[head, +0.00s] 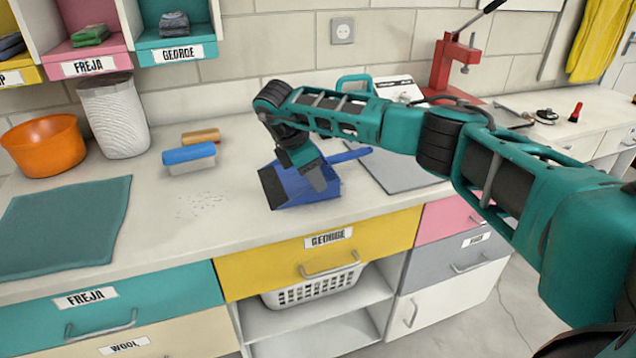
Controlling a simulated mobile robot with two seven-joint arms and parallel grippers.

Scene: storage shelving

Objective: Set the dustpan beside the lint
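The blue dustpan (292,190) is on or just above the pale countertop, right of the lint. Its dark front edge faces left and its blue handle points right, partly behind my arm. The lint (201,205) is a patch of small dark specks on the counter, with a short bare gap between it and the dustpan. My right gripper (314,178) is over the dustpan, with a grey finger against or in front of its body. The other finger is hidden, so its grip is unclear. My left gripper is out of view.
A blue-topped brush (189,157) and a wooden brush (201,136) lie behind the lint. A teal cloth (65,225), orange bowl (45,146) and white basket (114,116) are at left. A grey mat (396,172) and red press (452,66) are at right.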

